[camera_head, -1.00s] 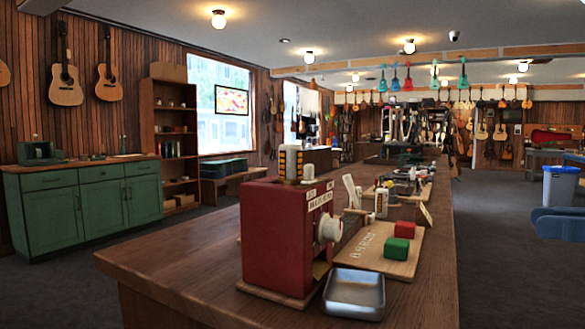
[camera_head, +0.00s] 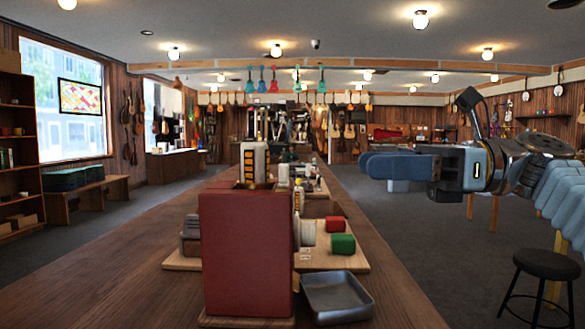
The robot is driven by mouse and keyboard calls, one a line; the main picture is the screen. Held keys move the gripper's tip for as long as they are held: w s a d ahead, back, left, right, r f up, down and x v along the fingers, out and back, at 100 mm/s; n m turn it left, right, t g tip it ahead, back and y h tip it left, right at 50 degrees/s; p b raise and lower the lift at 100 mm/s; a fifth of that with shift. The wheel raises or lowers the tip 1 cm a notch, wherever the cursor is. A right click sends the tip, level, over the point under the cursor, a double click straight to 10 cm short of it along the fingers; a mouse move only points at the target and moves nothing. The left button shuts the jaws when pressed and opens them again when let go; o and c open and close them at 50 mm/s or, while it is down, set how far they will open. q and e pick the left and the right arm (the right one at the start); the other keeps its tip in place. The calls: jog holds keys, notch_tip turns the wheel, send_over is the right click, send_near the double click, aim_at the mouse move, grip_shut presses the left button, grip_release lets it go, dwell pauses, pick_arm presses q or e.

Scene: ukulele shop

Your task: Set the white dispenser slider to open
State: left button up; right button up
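A red box-shaped dispenser (camera_head: 246,255) stands on the wooden counter, seen mostly from its plain side. A white round knob (camera_head: 307,233) sticks out of its right face, partly hidden by the box's edge. I cannot make out a slider or its setting from this angle. A shallow metal tray (camera_head: 338,297) sits at the dispenser's right foot. My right gripper (camera_head: 372,165) reaches in from the right, with blue fingers pointing left. It is in the air right of the counter, well apart from the dispenser, and its finger gap cannot be made out. My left gripper is out of view.
A red block (camera_head: 335,224) and a green block (camera_head: 342,244) sit on a wooden board (camera_head: 355,262) behind the tray. White-and-orange containers stand behind the dispenser. A dark stool (camera_head: 546,264) is at the right. The counter's front left (camera_head: 120,290) is clear.

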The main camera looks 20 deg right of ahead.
aim_at(283, 175)
jog(key=x, duration=1)
jog(key=shift+a, duration=0.2)
grip_shut()
